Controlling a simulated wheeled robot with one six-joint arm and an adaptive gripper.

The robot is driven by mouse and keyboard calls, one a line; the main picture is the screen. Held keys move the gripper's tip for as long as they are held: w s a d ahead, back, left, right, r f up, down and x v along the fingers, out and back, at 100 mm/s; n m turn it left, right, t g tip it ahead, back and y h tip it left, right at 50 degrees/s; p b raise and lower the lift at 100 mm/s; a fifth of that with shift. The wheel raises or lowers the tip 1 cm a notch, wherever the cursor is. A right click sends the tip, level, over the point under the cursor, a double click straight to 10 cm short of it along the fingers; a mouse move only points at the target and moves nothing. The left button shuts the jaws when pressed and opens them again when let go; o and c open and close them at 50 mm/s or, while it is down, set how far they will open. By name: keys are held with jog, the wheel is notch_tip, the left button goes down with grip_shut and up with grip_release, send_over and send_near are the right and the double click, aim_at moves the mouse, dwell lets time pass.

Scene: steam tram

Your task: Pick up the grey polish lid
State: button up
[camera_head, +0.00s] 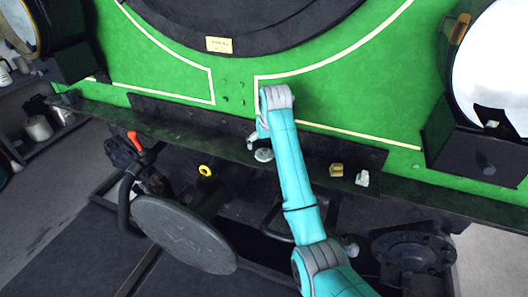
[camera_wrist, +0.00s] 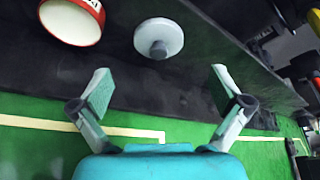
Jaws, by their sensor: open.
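The grey polish lid (camera_wrist: 158,38) is a pale round disc with a small knob in its middle, at the upper centre of the wrist view. It lies on a dark ledge. In the head view the lid (camera_head: 263,156) shows just left of my arm. My gripper (camera_wrist: 162,86) is open and empty, its two pads spread wide. The lid appears beyond the fingertips, roughly centred between them and not touched. In the head view my arm hides most of the gripper.
A red-rimmed, cream-faced round thing (camera_wrist: 72,20) lies close beside the lid. The green tram front (camera_head: 340,85) rises behind; a round buffer (camera_head: 185,233) stands out in front.

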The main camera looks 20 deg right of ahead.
aim_at(265, 151)
jog(key=shift+x, duration=2.85)
jog(key=shift+d, duration=0.15)
jog(key=c, duration=0.8)
